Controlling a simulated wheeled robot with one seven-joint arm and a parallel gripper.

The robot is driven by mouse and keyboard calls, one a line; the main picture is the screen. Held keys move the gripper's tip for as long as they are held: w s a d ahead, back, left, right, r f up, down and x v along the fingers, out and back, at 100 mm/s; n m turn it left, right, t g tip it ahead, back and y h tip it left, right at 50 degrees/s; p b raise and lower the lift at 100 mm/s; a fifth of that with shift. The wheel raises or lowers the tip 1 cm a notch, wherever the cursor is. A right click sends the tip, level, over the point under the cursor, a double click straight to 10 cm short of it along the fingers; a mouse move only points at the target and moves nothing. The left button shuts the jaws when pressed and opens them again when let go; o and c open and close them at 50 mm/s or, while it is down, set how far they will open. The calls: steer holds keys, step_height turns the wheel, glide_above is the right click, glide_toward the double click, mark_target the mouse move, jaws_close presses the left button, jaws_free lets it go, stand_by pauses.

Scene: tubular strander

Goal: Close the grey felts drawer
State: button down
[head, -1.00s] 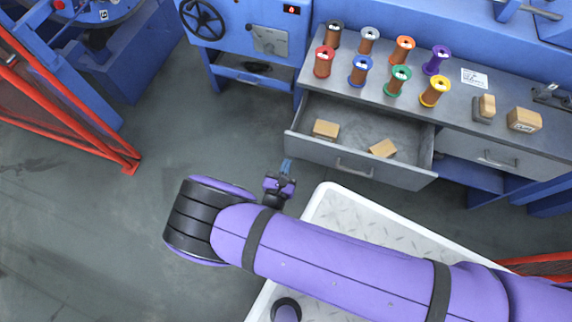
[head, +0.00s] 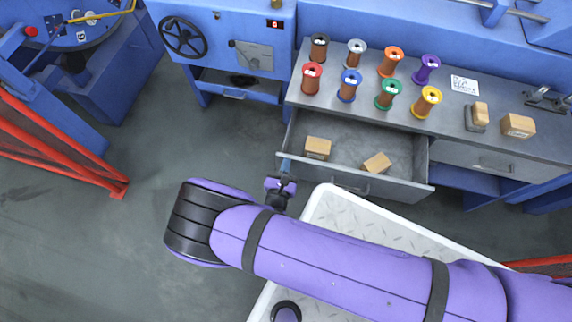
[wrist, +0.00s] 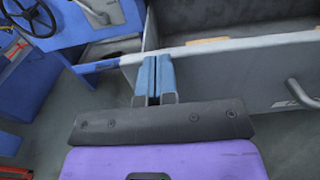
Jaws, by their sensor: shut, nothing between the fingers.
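The grey felts drawer (head: 400,188) stands pulled out under the left part of the workbench. Two tan blocks (head: 317,148) lie inside it. Its bar handle (head: 351,187) is on the front panel and also shows at the right edge of the wrist view (wrist: 300,94). My gripper (head: 285,166) is shut and empty, with its blue fingers at the left end of the drawer front. In the wrist view the fingertips (wrist: 155,60) overlap the drawer front's top edge near its left corner. I cannot tell whether they touch it.
The bench top (head: 440,122) carries several wire spools, a white label card and tan blocks. A second drawer (head: 485,160) to the right is shut. A blue machine with a handwheel (head: 183,37) stands left. Red fencing (head: 60,150) is far left, with open floor between.

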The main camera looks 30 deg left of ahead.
steer(key=x, duration=1.6)
steer(key=shift+w, duration=0.3)
steer(key=shift+s, duration=0.1)
